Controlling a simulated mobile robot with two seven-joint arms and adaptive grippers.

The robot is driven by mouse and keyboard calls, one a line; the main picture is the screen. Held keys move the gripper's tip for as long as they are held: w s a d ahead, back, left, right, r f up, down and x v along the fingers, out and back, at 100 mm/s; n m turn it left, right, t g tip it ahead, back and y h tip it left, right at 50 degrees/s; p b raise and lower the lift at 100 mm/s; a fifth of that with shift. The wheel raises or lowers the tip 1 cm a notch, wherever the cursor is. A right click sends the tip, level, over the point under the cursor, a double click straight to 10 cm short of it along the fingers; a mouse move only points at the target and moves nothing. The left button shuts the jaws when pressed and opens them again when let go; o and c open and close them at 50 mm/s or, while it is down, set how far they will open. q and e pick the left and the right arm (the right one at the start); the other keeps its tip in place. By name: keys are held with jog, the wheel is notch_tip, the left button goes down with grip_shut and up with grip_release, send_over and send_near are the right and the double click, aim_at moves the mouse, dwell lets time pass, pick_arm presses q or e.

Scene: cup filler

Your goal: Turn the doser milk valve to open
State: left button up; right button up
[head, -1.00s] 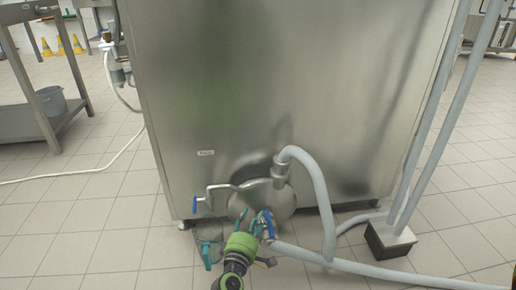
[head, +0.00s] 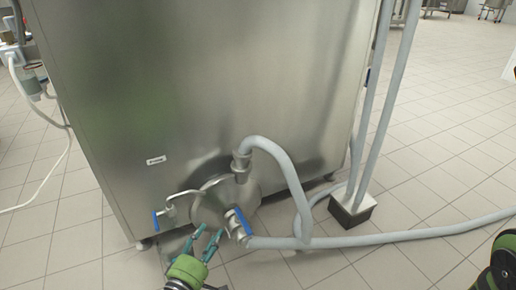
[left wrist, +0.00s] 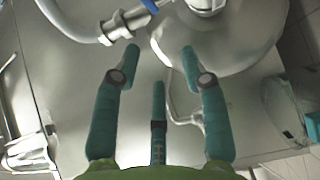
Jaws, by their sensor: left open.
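A steel pump with a round body (head: 247,192) sits low at the front of a large steel machine. A valve with a blue handle (head: 243,221) is on its right, at the grey hose; the handle slants down to the right. A second blue-handled valve (head: 157,221) is on a bent pipe to the left, its handle roughly upright. Which is the doser milk valve, I cannot tell. My left gripper (head: 209,231) is open and empty, just left of the hose valve. In the left wrist view, that blue handle (left wrist: 150,5) is cut off at the top edge, beyond the fingertips (left wrist: 159,50).
The steel machine (head: 215,95) fills the middle, with a small label on its front. A grey hose (head: 400,236) runs right across the tiled floor. Vertical pipes (head: 372,130) stand in a dark-sided block (head: 352,211). Part of my right arm shows at the lower right edge.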

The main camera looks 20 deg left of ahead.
pick_arm(q)
jog(key=s+d+r+m+t+h+p, duration=0.1)
jog(key=d+r+m+t+h+p, duration=0.1)
jog(key=r, duration=0.9)
jog(key=s+d+r+m+t+h+p, duration=0.1)
jog(key=d+r+m+p, duration=0.4)
jog(key=r, duration=0.7)
jog(key=s+d+r+m+t+h+p, duration=0.1)
jog(key=d+r+m+t+h+p, duration=0.2)
jog(key=d+r+m, duration=0.4)
jog(key=shift+s+d+r+t+p, duration=0.5)
jog(key=shift+r+t, duration=0.3)
jog(key=shift+r, duration=1.65)
jog(key=shift+w+d, duration=0.1)
jog(key=shift+w, duration=0.05)
